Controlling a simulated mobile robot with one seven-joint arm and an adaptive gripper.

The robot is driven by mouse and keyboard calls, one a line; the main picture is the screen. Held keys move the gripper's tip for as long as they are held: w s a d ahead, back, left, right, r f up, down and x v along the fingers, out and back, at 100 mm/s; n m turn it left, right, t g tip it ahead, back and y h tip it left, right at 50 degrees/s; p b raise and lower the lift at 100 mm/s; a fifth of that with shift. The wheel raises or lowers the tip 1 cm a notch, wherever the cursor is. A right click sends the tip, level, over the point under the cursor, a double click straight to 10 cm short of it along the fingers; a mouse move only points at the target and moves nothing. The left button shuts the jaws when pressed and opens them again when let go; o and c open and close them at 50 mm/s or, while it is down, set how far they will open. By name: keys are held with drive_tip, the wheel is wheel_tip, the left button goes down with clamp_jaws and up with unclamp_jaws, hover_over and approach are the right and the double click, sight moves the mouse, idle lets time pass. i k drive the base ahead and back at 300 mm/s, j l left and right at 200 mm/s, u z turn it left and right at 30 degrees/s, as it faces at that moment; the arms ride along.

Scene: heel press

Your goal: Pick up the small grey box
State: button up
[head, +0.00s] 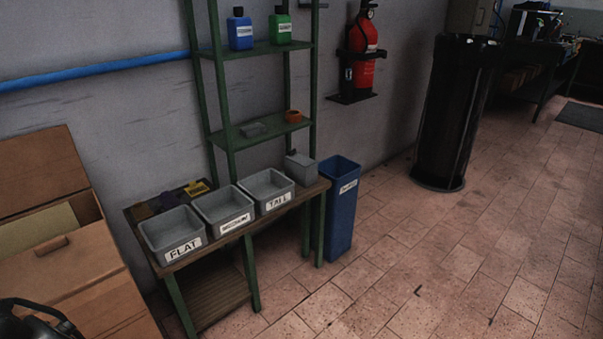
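A small grey box (301,167) stands at the right end of the wooden bench, to the right of the bin labelled TALL. A black curved part in the bottom left corner looks like my gripper (38,320). It is cut off by the frame edge and far from both boxes. Its fingertips cannot be made out, nor whether it is open or shut.
Grey bins labelled FLAT (172,238), a second one (226,212) and TALL (268,190) line the bench (240,235). A blue bin (342,215) stands right of it. A wooden cabinet (75,260) is at left. The tiled floor in front and right is clear.

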sight(304, 177)
drive_tip(key=i+l+u, duration=0.1)
drive_tip(key=i+l, duration=0.15)
drive_tip(key=l, duration=0.15)
drive_tip(key=i+l+u, duration=0.1)
drive_tip(key=l, duration=0.35)
drive_tip(key=i+l+u, duration=0.1)
drive_tip(key=i+l, duration=0.2)
drive_tip(key=l, duration=0.15)
drive_tip(key=i+l+u, duration=0.1)
drive_tip(key=l, duration=0.35)
drive_tip(key=i+l+u, duration=0.15)
drive_tip(key=l, duration=0.3)
drive_tip(key=i+l+u, duration=0.1)
drive_tip(key=l, duration=0.4)
drive_tip(key=i+l+u, duration=0.1)
drive_tip(key=i+l, duration=0.15)
drive_tip(key=l, duration=0.25)
drive_tip(key=i+l+u, duration=0.1)
drive_tip(key=l, duration=0.4)
drive_tip(key=i+j, duration=0.1)
drive_tip(key=i, duration=0.3)
